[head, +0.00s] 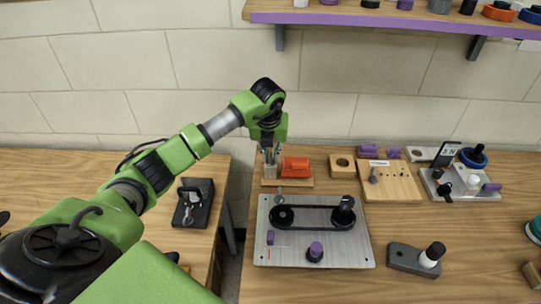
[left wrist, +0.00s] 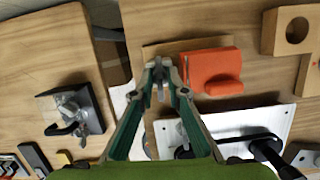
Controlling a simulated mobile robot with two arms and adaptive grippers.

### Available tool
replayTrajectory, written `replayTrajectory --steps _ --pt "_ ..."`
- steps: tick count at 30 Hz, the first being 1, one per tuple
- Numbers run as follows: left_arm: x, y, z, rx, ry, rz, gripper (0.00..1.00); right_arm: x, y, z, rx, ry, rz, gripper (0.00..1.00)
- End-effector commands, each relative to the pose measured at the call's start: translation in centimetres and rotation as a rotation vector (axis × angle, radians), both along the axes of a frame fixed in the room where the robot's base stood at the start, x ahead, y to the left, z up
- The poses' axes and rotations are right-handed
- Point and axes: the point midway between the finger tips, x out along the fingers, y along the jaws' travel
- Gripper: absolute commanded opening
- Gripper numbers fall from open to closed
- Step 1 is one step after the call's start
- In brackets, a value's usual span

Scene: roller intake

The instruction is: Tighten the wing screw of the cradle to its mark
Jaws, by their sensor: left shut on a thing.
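My left gripper (head: 269,170) reaches down over the wooden base (head: 302,182) that carries an orange block (head: 295,165). In the left wrist view its fingertips (left wrist: 160,72) are closed on a small grey metal piece (left wrist: 158,66), just left of the orange block (left wrist: 212,72). The fingers hide most of this piece, so I cannot tell its full shape or any mark; it may be the wing screw. On the left table a black block (head: 187,215) carries a grey metal fitting, which shows better in the left wrist view (left wrist: 72,108). My right gripper is out of view.
A metal plate with a belt on two pulleys (head: 312,250) lies just in front of the base. A wooden block with a hole (head: 342,165) and a pegged board (head: 393,184) stand right. A gap separates the two tables. A shelf (head: 390,17) overhangs the back right.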

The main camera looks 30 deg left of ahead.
Motion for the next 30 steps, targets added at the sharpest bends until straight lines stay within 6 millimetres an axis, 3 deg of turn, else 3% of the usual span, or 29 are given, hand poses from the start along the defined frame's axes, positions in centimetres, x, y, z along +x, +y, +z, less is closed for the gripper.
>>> replayTrajectory --steps 6,14,22,30 --pt "0.0 0.1 -0.1 0.0 -0.001 -0.178 0.0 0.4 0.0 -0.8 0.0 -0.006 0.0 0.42" --pt "0.0 0.1 -0.1 0.0 0.0 -0.192 0.0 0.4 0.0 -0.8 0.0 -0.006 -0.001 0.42" --pt "0.0 0.2 -0.2 0.001 0.001 -0.414 0.0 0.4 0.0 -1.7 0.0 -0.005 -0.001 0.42" --pt "-0.1 0.1 -0.1 0.0 0.0 -0.434 0.0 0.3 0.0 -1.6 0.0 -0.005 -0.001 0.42"
